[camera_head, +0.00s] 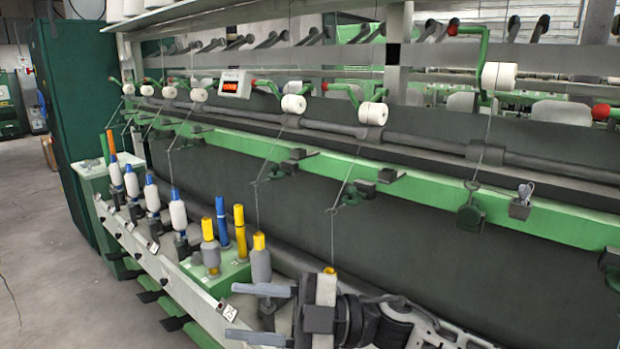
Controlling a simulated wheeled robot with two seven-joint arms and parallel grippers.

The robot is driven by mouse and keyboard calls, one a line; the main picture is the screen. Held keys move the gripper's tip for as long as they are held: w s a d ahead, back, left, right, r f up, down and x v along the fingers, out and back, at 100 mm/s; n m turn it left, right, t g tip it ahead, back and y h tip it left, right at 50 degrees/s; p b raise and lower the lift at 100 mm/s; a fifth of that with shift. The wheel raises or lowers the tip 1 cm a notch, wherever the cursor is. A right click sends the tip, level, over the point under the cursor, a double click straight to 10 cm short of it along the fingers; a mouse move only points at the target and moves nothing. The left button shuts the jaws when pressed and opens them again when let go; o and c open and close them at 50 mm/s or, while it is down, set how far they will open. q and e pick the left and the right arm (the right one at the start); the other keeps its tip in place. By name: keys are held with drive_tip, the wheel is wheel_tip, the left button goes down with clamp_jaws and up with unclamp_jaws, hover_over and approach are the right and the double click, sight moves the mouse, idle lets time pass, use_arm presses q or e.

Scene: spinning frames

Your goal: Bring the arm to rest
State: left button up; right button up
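My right gripper (232,311) is low in the head view, its arm coming in from the lower right. Its two grey fingers point left and stand wide apart, in front of the rail of bobbins. A dark spindle base (270,316) shows between the fingers; I cannot tell whether they touch it. I see nothing held. A pale bobbin with a yellow top (326,289) shows right at the gripper's body, which hides its lower part. My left gripper is not in view.
The long green spinning frame (450,210) fills the middle and right. Several bobbins stand along its front rail (150,258), including a grey one with a yellow top (260,262). White rolls (373,113) hang above. A dark green cabinet (75,110) stands left; the floor (50,270) is open.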

drive_tip(key=w+d+f+m+t+h, duration=0.1)
drive_tip(key=d+f+m+t+h, duration=0.4)
drive_tip(key=f+m+t, duration=0.4)
drive_tip(key=w+d+f+m+t+h, duration=0.1)
drive_tip(key=d+f+m+t+h, duration=0.4)
drive_tip(key=m+t, duration=0.5)
drive_tip(key=s+d+f+m+g+h, duration=0.3)
drive_tip(key=s+d+f, duration=0.3)
drive_tip(key=f, duration=0.3)
drive_tip(key=s+d+f+m+g+h, duration=0.4)
drive_tip(key=s+d+f, duration=0.3)
drive_tip(key=s+f, duration=0.2)
drive_tip(key=shift+f+h, duration=0.3)
drive_tip(key=shift+f, duration=0.45)
